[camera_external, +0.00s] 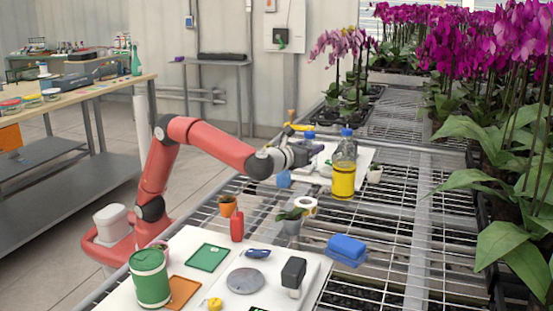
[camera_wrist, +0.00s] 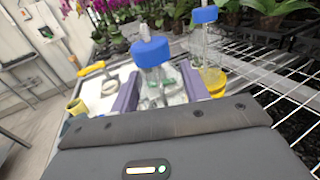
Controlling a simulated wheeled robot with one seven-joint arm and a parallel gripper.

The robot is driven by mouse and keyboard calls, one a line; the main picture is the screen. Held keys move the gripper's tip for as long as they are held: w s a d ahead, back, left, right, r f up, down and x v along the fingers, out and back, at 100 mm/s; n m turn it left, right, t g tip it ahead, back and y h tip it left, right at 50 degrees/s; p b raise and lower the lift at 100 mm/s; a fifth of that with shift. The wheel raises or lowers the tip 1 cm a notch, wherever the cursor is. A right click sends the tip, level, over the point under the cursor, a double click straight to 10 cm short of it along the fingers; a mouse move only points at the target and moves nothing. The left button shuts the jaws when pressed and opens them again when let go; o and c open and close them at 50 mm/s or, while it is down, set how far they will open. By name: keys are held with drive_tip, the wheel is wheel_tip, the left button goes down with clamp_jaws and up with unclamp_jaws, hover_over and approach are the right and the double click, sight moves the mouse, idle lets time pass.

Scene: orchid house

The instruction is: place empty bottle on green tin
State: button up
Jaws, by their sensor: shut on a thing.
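The empty bottle, clear with a blue cap (camera_wrist: 152,52), stands between the two fingers of my gripper (camera_wrist: 160,90) in the wrist view. My gripper is shut on it. In the external view my gripper (camera_external: 303,152) is over the white board at the back of the bench. There only the bottle's blue cap (camera_external: 309,135) shows clearly; its body is mostly hidden by the gripper.
A bottle of yellow liquid (camera_external: 343,180) stands just right of my gripper; it also shows in the wrist view (camera_wrist: 212,80).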

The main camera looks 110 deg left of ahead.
wheel_tip(320, 180, up, 10)
drive_tip(key=shift+r+p, duration=0.1)
drive_tip(key=shift+p, duration=0.25)
drive_tip(key=w+d+m+t+h, duration=0.25)
drive_tip(key=d+m+t, duration=0.2)
drive_tip(key=d, duration=1.05)
drive_tip(key=m+t+h+b, duration=0.5)
drive_tip(key=m+t+h, duration=0.3)
drive_tip(key=h, duration=0.6)
hover_over(147, 258)
drive_tip(key=shift+m+g, duration=0.55)
drive_tip(key=shift+g, duration=0.1)
drive_tip(key=shift+f, duration=4.5)
drive_tip(key=shift+f, duration=0.15)
drive_tip(key=o, duration=1)
